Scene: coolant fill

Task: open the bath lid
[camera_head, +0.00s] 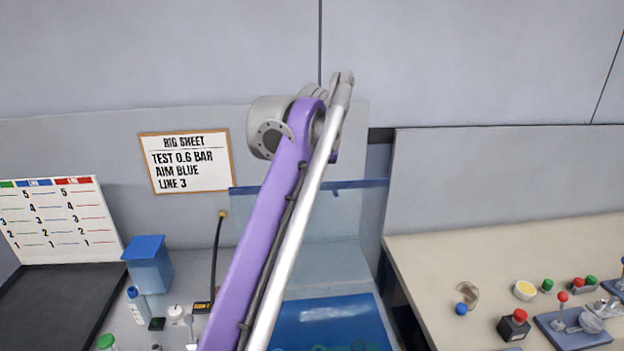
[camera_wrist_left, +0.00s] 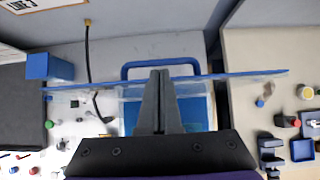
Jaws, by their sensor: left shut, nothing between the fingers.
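The bath lid (camera_head: 345,225) is a clear panel with a blue edge strip along its top. In the head view it stands raised, roughly upright, behind the bath (camera_head: 335,315), which shows blue inside. The wrist view shows the lid's blue edge (camera_wrist_left: 245,76) running across and a blue loop handle (camera_wrist_left: 127,68) in the middle. My left gripper (camera_wrist_left: 160,73) is shut and empty, its fingertips in front of the handle; I cannot tell whether they touch the lid. My purple arm hides part of the lid and bath in the head view. My right gripper is not in view.
A blue-lidded box (camera_head: 148,265), small bottles and a black hose (camera_head: 214,262) stand left of the bath. A dark tray (camera_head: 50,305) lies further left. A beige bench (camera_head: 450,260) at right holds buttons and small fittings. A rig sheet (camera_head: 186,162) hangs behind.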

